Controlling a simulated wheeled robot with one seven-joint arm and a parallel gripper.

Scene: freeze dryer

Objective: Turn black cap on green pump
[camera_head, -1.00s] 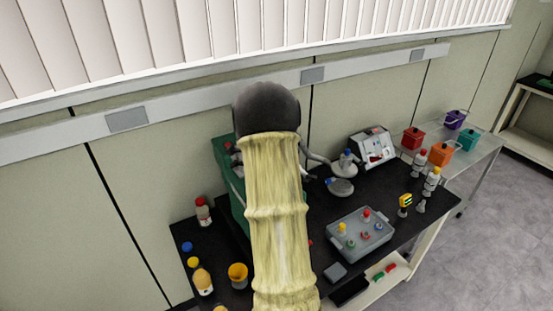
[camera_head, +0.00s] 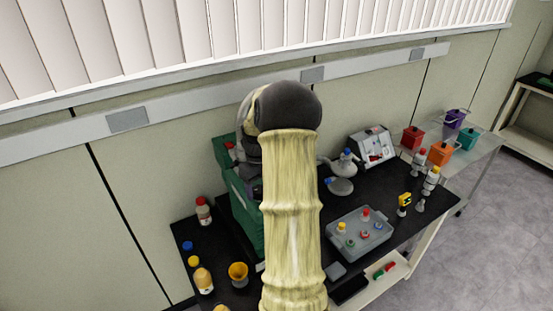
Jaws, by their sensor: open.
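The green pump (camera_head: 245,215) stands on the black bench top, against the wall side. My pale yellow arm covers much of its right side. A small red part (camera_head: 231,149) shows at the pump's upper left. I cannot make out the black cap; it is hidden or too small to tell. Dark links of my wrist hang over the pump's upper right, just left of my arm. My gripper's fingers are hidden behind my arm, so I cannot see where they are relative to the cap.
A red-capped bottle (camera_head: 203,211), a yellow-capped bottle (camera_head: 203,281) and an orange beaker (camera_head: 238,273) stand left of the pump. A grey tray (camera_head: 352,249) with coloured caps lies right of my arm. A white instrument (camera_head: 371,147) stands behind it.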

